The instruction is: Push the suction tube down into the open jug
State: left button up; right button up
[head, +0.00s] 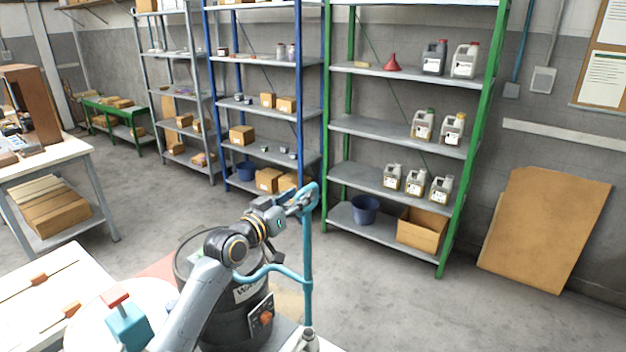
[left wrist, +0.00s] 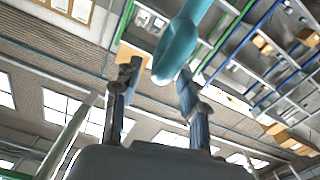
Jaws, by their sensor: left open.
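The teal suction tube (head: 308,255) stands upright at the front of the head view, with a bent top and a side hose running left to the dark drum. Its lower end comes down at the jug (head: 303,342), of which only the grey top shows at the bottom edge; how deep the tube sits in it I cannot tell. My left gripper (head: 298,204) is at the tube's bent top. In the left wrist view my left gripper (left wrist: 158,68) is open, with the teal tube's rounded end (left wrist: 177,50) between and beyond its fingertips. My right gripper is not in view.
A dark drum (head: 228,318) stands under my left arm. A teal block with a red top (head: 126,322) is at lower left. Behind are shelves, the green one (head: 388,185) holding several jugs and a red funnel (head: 392,62).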

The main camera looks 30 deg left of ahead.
aim_at(313, 186)
pick_arm(q)
jog(key=w, duration=0.3)
jog(key=w+p, duration=0.1)
jog(key=w, duration=0.1)
jog(key=shift+d, duration=0.35)
jog(key=shift+w+d, duration=0.15)
jog(key=shift+w, duration=0.75)
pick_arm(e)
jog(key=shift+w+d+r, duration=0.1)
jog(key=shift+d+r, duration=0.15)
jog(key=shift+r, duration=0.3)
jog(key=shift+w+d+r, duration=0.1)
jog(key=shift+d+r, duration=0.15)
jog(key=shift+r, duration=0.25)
pick_arm(q)
grip_shut()
jog(key=shift+f, duration=0.1)
